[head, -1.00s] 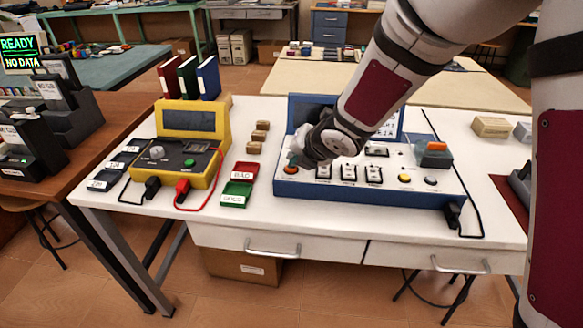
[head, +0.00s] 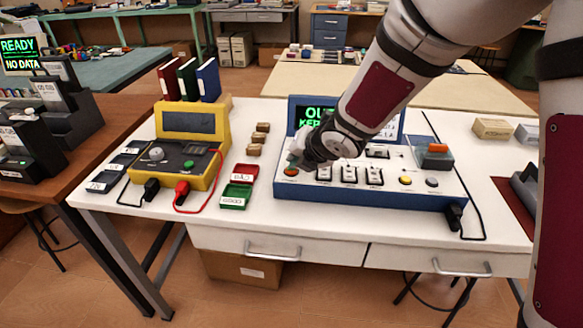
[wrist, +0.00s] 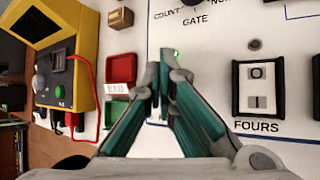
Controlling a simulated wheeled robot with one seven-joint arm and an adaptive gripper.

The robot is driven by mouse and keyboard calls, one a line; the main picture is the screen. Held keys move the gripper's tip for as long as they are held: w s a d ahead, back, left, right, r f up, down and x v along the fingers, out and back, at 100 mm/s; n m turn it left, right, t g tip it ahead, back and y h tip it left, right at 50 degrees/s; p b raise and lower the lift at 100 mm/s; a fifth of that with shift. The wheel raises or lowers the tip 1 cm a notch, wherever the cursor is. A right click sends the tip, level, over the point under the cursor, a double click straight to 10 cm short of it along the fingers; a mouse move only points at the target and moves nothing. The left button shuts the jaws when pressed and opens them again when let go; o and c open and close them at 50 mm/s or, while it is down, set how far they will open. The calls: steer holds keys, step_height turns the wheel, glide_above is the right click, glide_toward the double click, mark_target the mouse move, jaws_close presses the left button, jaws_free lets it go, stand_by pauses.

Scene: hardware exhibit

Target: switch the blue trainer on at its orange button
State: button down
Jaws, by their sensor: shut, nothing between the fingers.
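The blue trainer (head: 370,197) is a blue-cased console with a white sloped panel, standing on the white table. Its screen (head: 312,117) is lit with green text, partly hidden by my arm. The orange button (head: 291,172) is at the panel's left front corner. My gripper (head: 294,161) is shut and empty, its teal fingertips low over the panel just behind the button; I cannot tell whether they touch it. In the wrist view the shut fingers (wrist: 165,72) point at the white panel, with a small green light (wrist: 177,53) by the tips. The orange button is not seen there.
A yellow meter (head: 190,130) with black and red leads stands to the left. Red (head: 244,172) and green (head: 236,197) trays lie between it and the trainer. A switch marked FOURS (wrist: 257,88) is right of my fingers. A black cable runs along the trainer's right side.

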steer(key=shift+r, duration=0.3)
step_height(320, 180, up, 6)
steer(key=p, duration=0.6)
steer(key=shift+p, duration=0.3)
